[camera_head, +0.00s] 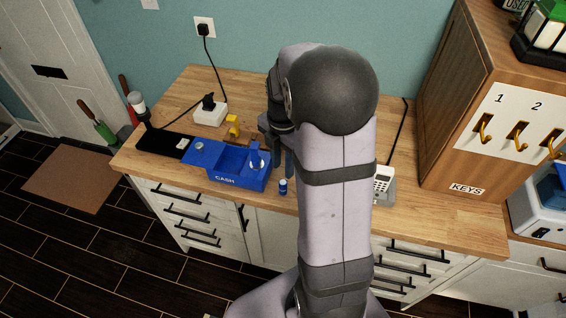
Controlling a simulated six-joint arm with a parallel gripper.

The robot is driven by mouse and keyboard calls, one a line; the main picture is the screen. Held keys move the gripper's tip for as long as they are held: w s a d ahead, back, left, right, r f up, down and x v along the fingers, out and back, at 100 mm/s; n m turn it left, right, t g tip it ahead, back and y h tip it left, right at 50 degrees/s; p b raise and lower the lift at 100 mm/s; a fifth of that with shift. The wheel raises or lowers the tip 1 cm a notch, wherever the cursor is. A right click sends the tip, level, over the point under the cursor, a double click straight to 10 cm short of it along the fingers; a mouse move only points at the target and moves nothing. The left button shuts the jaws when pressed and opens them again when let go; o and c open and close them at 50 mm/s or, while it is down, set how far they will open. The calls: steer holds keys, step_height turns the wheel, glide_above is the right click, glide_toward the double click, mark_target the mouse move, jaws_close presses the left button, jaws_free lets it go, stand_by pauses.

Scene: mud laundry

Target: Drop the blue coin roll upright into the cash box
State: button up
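The blue cash box (226,181), marked CASH, sits open on the wooden counter, with its blue lid section (201,152) to the left. A small blue coin roll (283,187) with a pale top stands upright on the counter, just right of the box and apart from it. Another small blue-and-pale piece (254,158) shows at the box's right compartment; I cannot tell exactly what it is. My gripper (282,166) points down behind and slightly above the coin roll. Its two dark fingers look apart, with nothing seen between them. My arm hides part of the gripper.
A yellow object (232,125) and a white socket block (210,112) stand behind the box. A white keypad device (384,184) is right of my arm, before the wooden key cabinet (467,130). The counter's right front is clear.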

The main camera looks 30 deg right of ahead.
mark_target(283, 182)
steer(key=shift+f+b, duration=2.3)
steer(key=shift+f, duration=1.2)
steer(key=c, duration=0.7)
steer(key=shift+r, duration=0.1)
steer(key=shift+r+p, duration=2.9)
steer(key=shift+r, duration=0.1)
